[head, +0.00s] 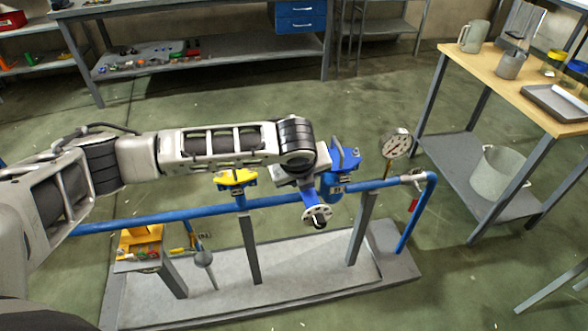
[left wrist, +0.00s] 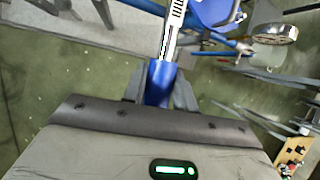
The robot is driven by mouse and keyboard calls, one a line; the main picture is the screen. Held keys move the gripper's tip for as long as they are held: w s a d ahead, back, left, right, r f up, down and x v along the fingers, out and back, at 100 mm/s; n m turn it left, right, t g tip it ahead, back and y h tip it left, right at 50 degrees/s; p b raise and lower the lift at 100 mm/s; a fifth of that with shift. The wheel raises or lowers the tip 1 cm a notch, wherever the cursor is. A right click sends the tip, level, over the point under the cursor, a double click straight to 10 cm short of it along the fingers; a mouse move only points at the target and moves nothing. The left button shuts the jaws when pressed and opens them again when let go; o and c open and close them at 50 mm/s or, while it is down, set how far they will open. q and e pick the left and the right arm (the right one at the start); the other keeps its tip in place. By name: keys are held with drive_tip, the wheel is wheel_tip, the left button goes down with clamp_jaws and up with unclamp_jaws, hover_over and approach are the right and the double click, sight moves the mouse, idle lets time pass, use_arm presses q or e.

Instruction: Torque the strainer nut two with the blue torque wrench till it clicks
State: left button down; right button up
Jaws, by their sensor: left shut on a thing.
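My left gripper (head: 308,180) is over the blue pipe in the head view. In the left wrist view its fingers (left wrist: 159,88) are shut on the blue handle of the torque wrench (left wrist: 157,86). The wrench's pale marked shaft runs up and out of the top of that view, so its head is hidden. The blue strainer (head: 338,180) sits on the pipe beside my gripper, with a round grey flange (head: 317,216) below it. Part of a blue body (left wrist: 214,10) shows right of the shaft. I cannot make out nut two or its contact with the wrench. My right gripper is in neither view.
The blue pipe (head: 284,200) stands on grey posts over a pale plinth (head: 300,285). A yellow valve handle (head: 236,178) is left of my gripper and a gauge (head: 397,144) right of it. A wooden-topped bench (head: 535,92) stands at the right.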

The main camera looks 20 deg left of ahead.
use_arm(q)
drive_tip(key=w+a+m+h, duration=0.1)
drive_tip(key=m, duration=0.1)
drive_tip(key=w+a+f+m+h, duration=0.1)
drive_tip(key=m, duration=0.1)
drive_tip(key=shift+w+m, duration=0.15)
drive_tip(key=shift+m, duration=0.25)
drive_tip(key=shift+w+a+f+m+h, duration=0.1)
drive_tip(key=shift+w+a+m+h, duration=0.2)
drive_tip(key=shift+m, duration=0.3)
drive_tip(key=shift+w+a+f+m+h, duration=0.15)
drive_tip(key=shift+a+m+h, duration=0.15)
drive_tip(key=shift+m, duration=0.3)
drive_tip(key=shift+s, duration=0.1)
wheel_tip(320, 180, down, 4)
drive_tip(key=shift+r+b, duration=0.1)
drive_tip(key=shift+b, duration=0.95)
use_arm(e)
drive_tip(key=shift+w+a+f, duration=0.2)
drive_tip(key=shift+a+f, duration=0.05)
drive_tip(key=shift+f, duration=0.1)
use_arm(q)
drive_tip(key=shift+p, duration=0.5)
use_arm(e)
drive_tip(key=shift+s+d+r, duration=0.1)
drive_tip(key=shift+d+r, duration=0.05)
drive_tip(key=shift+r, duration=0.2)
